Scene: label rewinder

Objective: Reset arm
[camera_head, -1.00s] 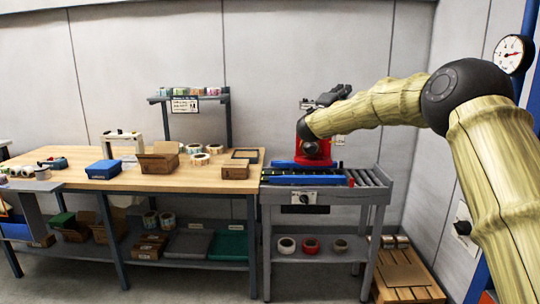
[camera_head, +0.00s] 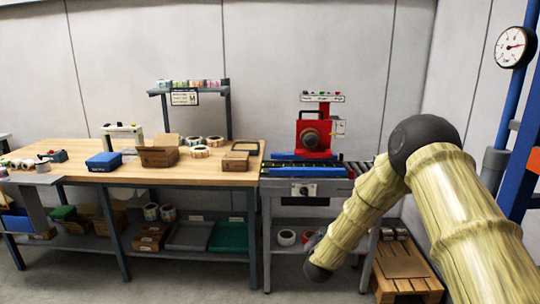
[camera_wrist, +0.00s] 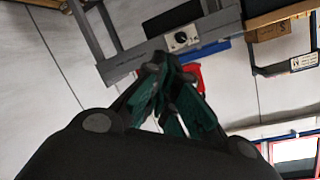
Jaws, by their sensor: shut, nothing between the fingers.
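My gripper (camera_wrist: 172,78) shows in the wrist view with its dark fingers and green pads drawn together, empty. In the head view my arm bends down on the right, in front of the roller stand, ending in a dark joint near the stand's lower shelf. The gripper itself is not clear in the head view. The red label rewinder (camera_head: 314,133) stands upright on the roller stand (camera_head: 303,187), and its round dark hub faces me.
The wooden workbench (camera_head: 215,178) at left holds a blue box (camera_head: 104,161), a cardboard box (camera_head: 158,156) and label rolls. A wooden pallet (camera_head: 405,268) lies on the floor at right. A gauge (camera_head: 514,47) hangs on a blue post. Floor in front is clear.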

